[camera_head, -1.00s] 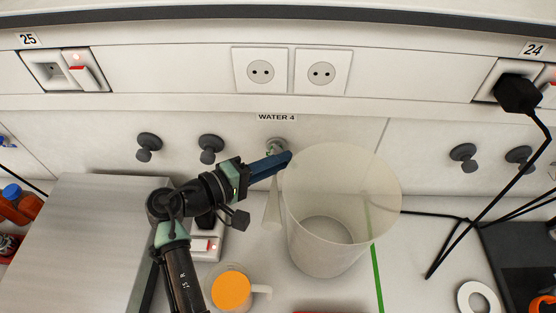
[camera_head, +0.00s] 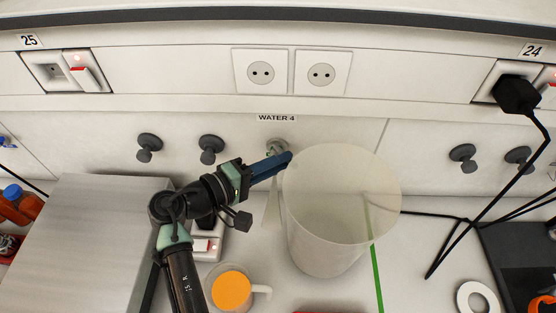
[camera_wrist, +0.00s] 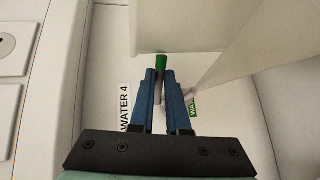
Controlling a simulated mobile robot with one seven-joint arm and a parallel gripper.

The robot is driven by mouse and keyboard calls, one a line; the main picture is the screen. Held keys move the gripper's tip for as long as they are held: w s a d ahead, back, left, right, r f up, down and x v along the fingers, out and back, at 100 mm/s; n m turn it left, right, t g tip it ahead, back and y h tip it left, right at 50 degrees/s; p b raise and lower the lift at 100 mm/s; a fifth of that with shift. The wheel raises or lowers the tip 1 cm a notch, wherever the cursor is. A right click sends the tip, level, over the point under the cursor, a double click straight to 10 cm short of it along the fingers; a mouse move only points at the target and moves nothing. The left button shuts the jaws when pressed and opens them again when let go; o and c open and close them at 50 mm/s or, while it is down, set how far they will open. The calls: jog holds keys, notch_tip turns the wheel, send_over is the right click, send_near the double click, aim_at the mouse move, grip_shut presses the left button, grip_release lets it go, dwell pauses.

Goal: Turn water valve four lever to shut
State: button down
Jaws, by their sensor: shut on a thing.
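The water valve four (camera_head: 277,146) is a grey fitting on the wall panel, just below the label "WATER 4" (camera_head: 277,118). My gripper (camera_head: 288,157) reaches it from the lower left, with its blue fingers in front of the valve. In the wrist view the two blue fingers (camera_wrist: 161,76) are shut on the valve's lever (camera_wrist: 161,62). The lever's green end shows past the fingertips, and a grey part shows between the fingers. The rest of the valve is largely hidden by the fingers in the head view.
A tall translucent beaker (camera_head: 330,262) stands right beside my fingers. A mug with an orange top (camera_head: 231,291) stands below my gripper, and a metal box (camera_head: 85,235) is at left. Grey knobs (camera_head: 210,148) stick out of the wall to the left.

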jog(key=shift+w+d+n+t+y+p, duration=0.1)
jog(key=shift+d+n+t+y+p, duration=0.2)
jog(key=shift+n+t+y+p, duration=0.35)
jog(key=shift+w+d+n+t+y+p, duration=0.1)
jog(key=shift+d+n+t+y+p, duration=0.15)
jog(key=shift+n+t+y+p, duration=0.45)
jog(key=shift+w+d+n+t+y+p, duration=0.1)
jog(key=shift+d+n+t+y+p, duration=0.35)
jog(key=shift+n+y, duration=0.45)
jog(key=shift+a, duration=0.2)
jog(key=c, duration=0.9)
grip_release()
